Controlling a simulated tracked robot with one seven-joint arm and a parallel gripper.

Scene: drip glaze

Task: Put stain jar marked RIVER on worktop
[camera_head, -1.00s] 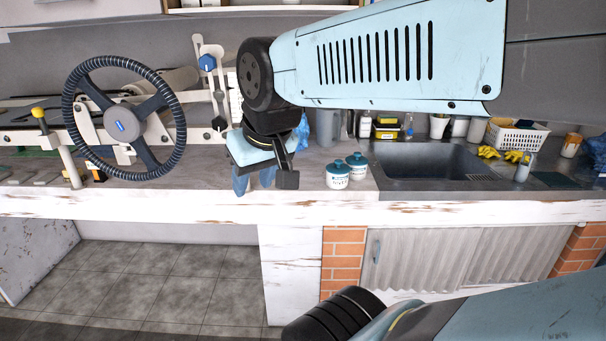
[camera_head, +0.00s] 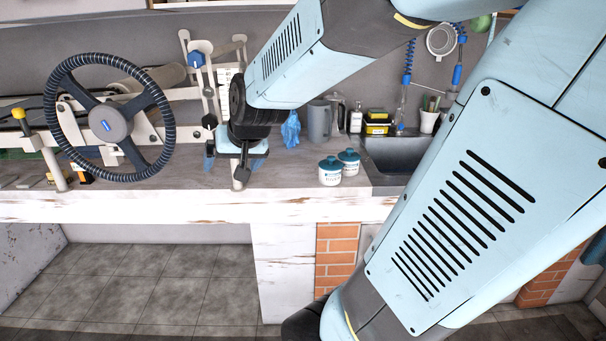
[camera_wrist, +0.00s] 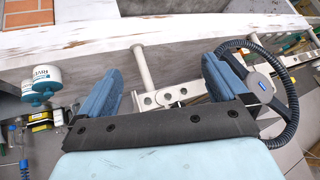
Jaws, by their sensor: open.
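The stain jar marked RIVER is a small white jar with a teal lid; its label reads partly "RIVE" in the wrist view (camera_wrist: 46,74). It appears to be the front one of two alike jars in the head view (camera_head: 330,174). It stands upright on the worktop (camera_head: 190,204), left of the sink. The second jar (camera_head: 349,160) stands close behind it; its label is not readable. My gripper (camera_head: 235,163) is open and empty over the worktop, left of the jars. Its two blue fingers are spread wide in the wrist view (camera_wrist: 161,70).
A machine with a large handwheel (camera_head: 110,125) stands at the left. Behind the jars are a grey pitcher (camera_head: 319,122), a blue cloth (camera_head: 291,129) and yellow-black boxes (camera_head: 376,124). The sink (camera_head: 392,155) is partly hidden by my arm. Bare worktop lies between gripper and jars.

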